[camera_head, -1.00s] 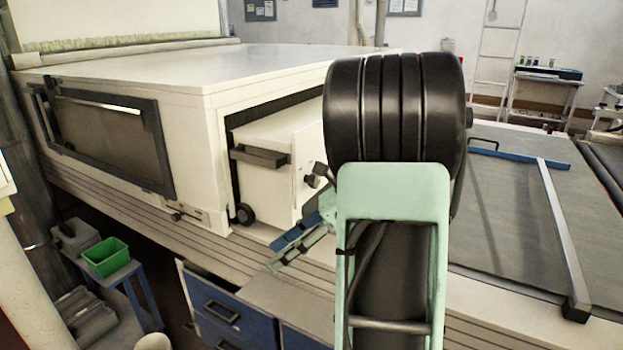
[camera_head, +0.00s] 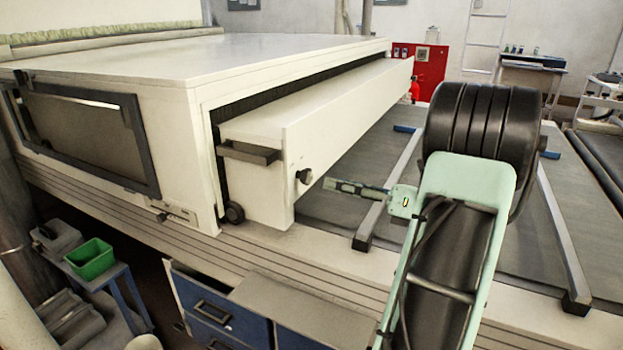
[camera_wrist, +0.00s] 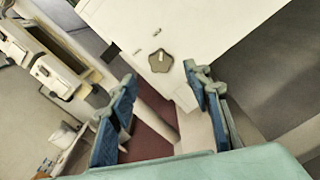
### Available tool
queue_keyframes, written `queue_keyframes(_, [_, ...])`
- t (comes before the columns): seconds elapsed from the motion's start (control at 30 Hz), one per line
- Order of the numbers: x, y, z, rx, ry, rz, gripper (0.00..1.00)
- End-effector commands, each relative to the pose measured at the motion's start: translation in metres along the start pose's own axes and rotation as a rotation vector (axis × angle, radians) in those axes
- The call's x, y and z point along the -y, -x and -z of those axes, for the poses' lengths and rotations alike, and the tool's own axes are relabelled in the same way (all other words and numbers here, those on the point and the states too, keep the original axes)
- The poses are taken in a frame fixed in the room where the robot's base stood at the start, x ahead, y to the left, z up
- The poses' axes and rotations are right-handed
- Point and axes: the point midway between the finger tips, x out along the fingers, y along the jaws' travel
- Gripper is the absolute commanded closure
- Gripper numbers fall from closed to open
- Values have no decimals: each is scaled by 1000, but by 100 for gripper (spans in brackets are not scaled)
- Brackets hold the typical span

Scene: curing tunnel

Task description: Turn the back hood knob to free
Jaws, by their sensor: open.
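A dark knob (camera_head: 304,176) sits on the white end face of the hood (camera_head: 345,112), which juts from the side of the tunnel housing. In the wrist view the knob (camera_wrist: 160,61) is a dark grey, lobed disc with a pale pointer bar. Two small marks lie on the white face beside and above it. My gripper (camera_head: 328,184) is just right of the knob, apart from it. In the wrist view my gripper (camera_wrist: 162,82) is open and empty, its blue-backed fingers to either side below the knob. Only this one knob is clearly visible.
A dark handle (camera_head: 248,153) sticks out near the hood's left edge. Metal rails (camera_head: 388,192) cross the grey bed right of the hood. Blue drawers (camera_head: 215,308) stand below the bench edge. A green bin (camera_head: 90,259) stands at the lower left.

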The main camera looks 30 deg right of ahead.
Motion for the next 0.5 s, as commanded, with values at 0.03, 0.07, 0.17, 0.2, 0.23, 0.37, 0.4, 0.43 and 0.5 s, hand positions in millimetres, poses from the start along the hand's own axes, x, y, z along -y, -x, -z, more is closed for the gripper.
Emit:
queue_keyframes(0.03, [0, -12, 1, -2, 1, -3, 55])
queue_keyframes(0.07, [-1, -18, 1, -2, 1, -3, 55])
queue_keyframes(0.17, [0, -37, 1, -2, 1, -3, 55])
queue_keyframes(0.2, [0, -44, 1, -3, 0, -3, 55])
queue_keyframes(0.23, [0, -48, 1, -2, 0, -2, 55])
queue_keyframes(0.37, [0, -64, 1, -3, 0, -1, 55])
queue_keyframes(0.4, [0, -68, 1, -2, 0, -1, 55])
queue_keyframes(0.43, [0, -69, 0, -1, 0, -1, 55])
queue_keyframes(0.5, [0, -73, 0, -1, 0, 0, 55])
